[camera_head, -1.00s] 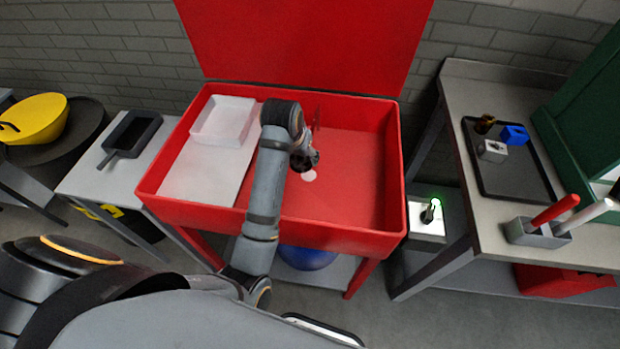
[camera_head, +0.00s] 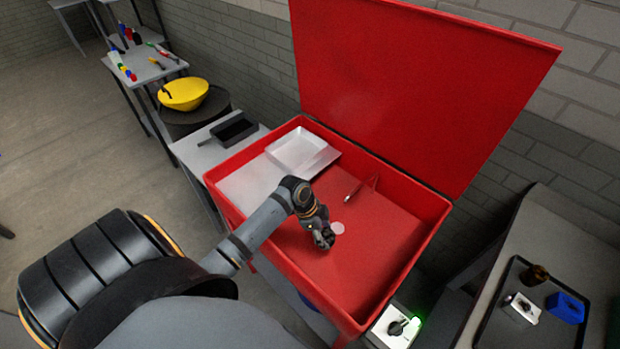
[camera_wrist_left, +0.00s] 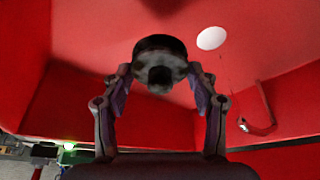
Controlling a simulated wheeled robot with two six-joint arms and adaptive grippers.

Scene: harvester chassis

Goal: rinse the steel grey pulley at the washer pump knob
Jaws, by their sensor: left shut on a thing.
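My left gripper (camera_head: 322,232) hangs inside the red washer basin (camera_head: 385,238). The left wrist view shows its fingers (camera_wrist_left: 160,92) shut on a dark grey round part, the pulley (camera_wrist_left: 160,62), with a darker hub facing the camera. In the head view the pulley is hard to tell from the dark fingers. The washer pump knob (camera_head: 397,327) is black, on a pale box with a green light, outside the basin at its lower right. My right gripper is not in view.
A white tray (camera_head: 296,149) sits at the basin's back left. A thin spout-like part (camera_head: 361,187) and a pale disc (camera_head: 337,228) are in the basin. The red lid (camera_head: 420,85) stands open. At right, a dark tray (camera_head: 510,325) holds small parts. The basin's right side is clear.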

